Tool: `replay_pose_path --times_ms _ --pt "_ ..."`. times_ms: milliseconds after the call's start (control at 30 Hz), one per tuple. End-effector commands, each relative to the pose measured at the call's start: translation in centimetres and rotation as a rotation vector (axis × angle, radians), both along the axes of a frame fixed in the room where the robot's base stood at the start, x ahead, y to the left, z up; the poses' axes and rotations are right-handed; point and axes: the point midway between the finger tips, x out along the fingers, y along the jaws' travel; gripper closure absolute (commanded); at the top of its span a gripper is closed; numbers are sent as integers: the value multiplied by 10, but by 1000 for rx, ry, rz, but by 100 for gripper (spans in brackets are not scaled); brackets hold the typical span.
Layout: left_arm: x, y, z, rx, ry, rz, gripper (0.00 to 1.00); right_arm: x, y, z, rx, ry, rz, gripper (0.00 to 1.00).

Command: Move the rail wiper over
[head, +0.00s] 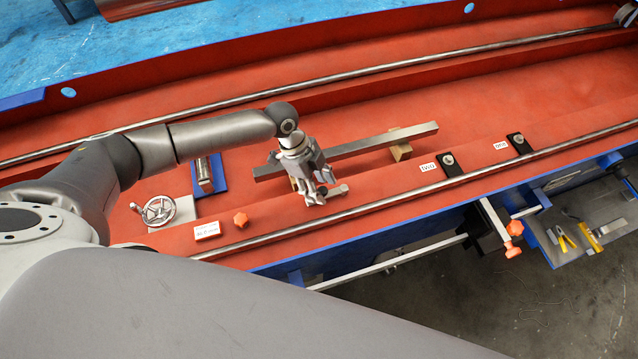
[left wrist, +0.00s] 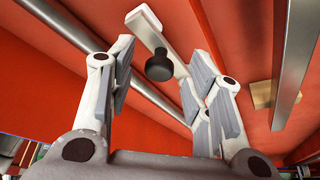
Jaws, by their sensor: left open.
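A pale flat bar with a dark round knob, which looks like the rail wiper (head: 338,190), is partly hidden by my left gripper at the near steel rail (head: 400,188). In the left wrist view, the wiper's bar (left wrist: 147,27) and black knob (left wrist: 159,66) appear between the spread fingertips. My left gripper (head: 319,195) points down over it, open and holding nothing. Whether a finger touches the knob cannot be told. My right gripper is not in view.
Two black plates with pale knobs (head: 448,165) (head: 518,144) stand beside white labels along the near rail. A long steel bar (head: 350,148) lies on wooden blocks behind the gripper. A blue tool tray (head: 590,240) is at right.

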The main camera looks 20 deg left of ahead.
Motion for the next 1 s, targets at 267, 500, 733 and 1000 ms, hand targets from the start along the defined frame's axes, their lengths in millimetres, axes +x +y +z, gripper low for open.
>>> replay_pose_path --times_ms 267,500,733,1000 --pt "2 11 25 0 -3 0 54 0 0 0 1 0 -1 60" --pt "4 31 73 1 -4 2 54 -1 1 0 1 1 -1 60" --pt "5 43 104 0 -2 1 54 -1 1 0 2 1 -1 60" --pt "5 46 111 0 0 0 54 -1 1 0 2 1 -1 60"
